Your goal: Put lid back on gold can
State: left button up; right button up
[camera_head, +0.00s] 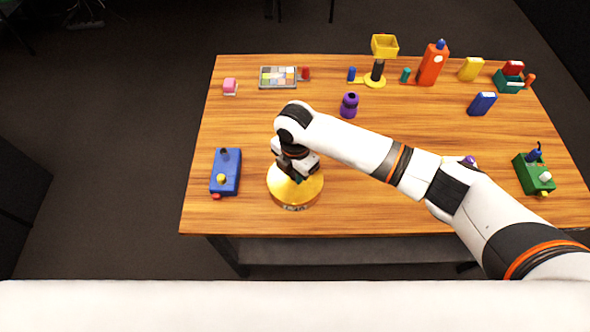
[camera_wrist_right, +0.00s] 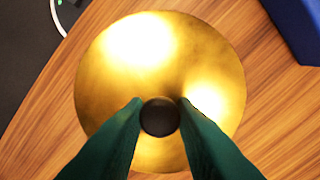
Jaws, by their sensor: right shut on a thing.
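The gold lid (camera_head: 310,188) is round and domed, at the left front of the table in the head view. It fills much of the right wrist view (camera_wrist_right: 120,85), with a black knob (camera_wrist_right: 160,117) at its middle. My right gripper (camera_head: 294,177) is above the lid, pointing down. In the right wrist view its dark green fingers (camera_wrist_right: 160,107) are shut on the knob from both sides. A band with lettering, apparently the can's side (camera_head: 295,207), shows under the lid's front edge. The lid hides most of the can, and I cannot tell whether it is fully seated. My left gripper is out of view.
A blue box (camera_head: 231,165) with small knobs stands left of the lid. A purple bottle (camera_head: 349,107) stands behind it. An orange bottle (camera_head: 432,66), a yellow stand (camera_head: 384,46) and a green box (camera_head: 536,176) are farther right. The table's front edge is close to the lid.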

dwell(0.5)
jog(key=shift+f+p, duration=0.15)
jog(key=shift+p, duration=0.25)
dwell(0.7)
dwell(0.5)
dwell(0.3)
jog(key=o, duration=1)
jog(key=shift+o, duration=0.6)
jog(key=o, duration=0.4)
jog(key=shift+p, duration=0.3)
